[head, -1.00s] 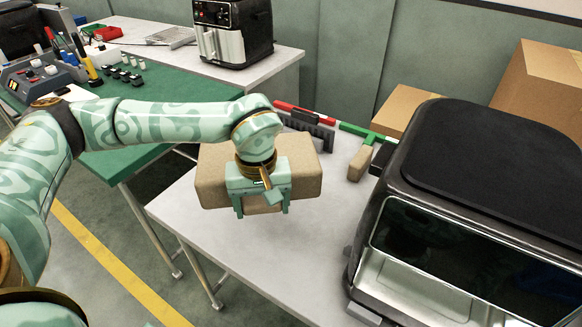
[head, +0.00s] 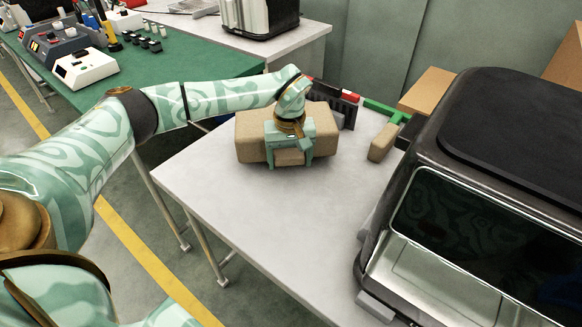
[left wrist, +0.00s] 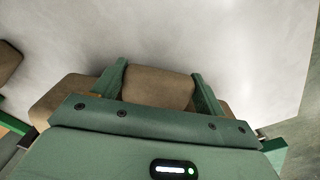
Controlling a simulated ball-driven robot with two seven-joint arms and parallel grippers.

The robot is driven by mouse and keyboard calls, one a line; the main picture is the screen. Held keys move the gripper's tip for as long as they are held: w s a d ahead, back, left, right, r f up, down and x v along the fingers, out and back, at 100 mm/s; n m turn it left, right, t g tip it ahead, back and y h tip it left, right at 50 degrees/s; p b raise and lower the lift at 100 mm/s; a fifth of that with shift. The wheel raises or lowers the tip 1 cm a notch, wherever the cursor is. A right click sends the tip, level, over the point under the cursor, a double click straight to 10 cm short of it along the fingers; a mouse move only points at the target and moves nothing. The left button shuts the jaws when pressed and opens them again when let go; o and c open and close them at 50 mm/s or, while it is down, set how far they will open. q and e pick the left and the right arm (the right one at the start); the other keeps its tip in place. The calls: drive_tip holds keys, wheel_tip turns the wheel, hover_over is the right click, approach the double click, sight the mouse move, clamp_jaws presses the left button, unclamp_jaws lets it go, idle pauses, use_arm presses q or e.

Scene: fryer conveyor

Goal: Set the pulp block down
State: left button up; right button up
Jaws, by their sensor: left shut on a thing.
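The pulp block (head: 252,138) is a tan-brown, round-edged block with wider ends and a narrower middle part. It is at the back left of the white table (head: 240,210) in the head view. My left gripper (head: 290,162) is shut on the block's narrower middle. In the left wrist view the block (left wrist: 160,86) shows between the two green fingers (left wrist: 160,88). The block looks level and low over the table; I cannot tell whether its underside touches. My right gripper is in neither view.
A black fryer machine (head: 480,170) fills the right of the table. A smaller tan block (head: 383,142) lies by a green bar (head: 385,110) behind. A dark rack (head: 340,104) stands just behind the gripper. The table's front middle is clear. A green-topped table (head: 180,70) stands at the left.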

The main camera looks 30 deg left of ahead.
use_arm(q)
wheel_tip(320, 180, down, 3)
drive_tip(key=shift+r+b, duration=0.15)
drive_tip(key=shift+b, duration=0.15)
drive_tip(key=shift+r, duration=0.15)
drive_tip(key=o, duration=1.5)
drive_tip(key=shift+s, duration=0.1)
wheel_tip(320, 180, up, 12)
drive_tip(key=p, duration=0.4)
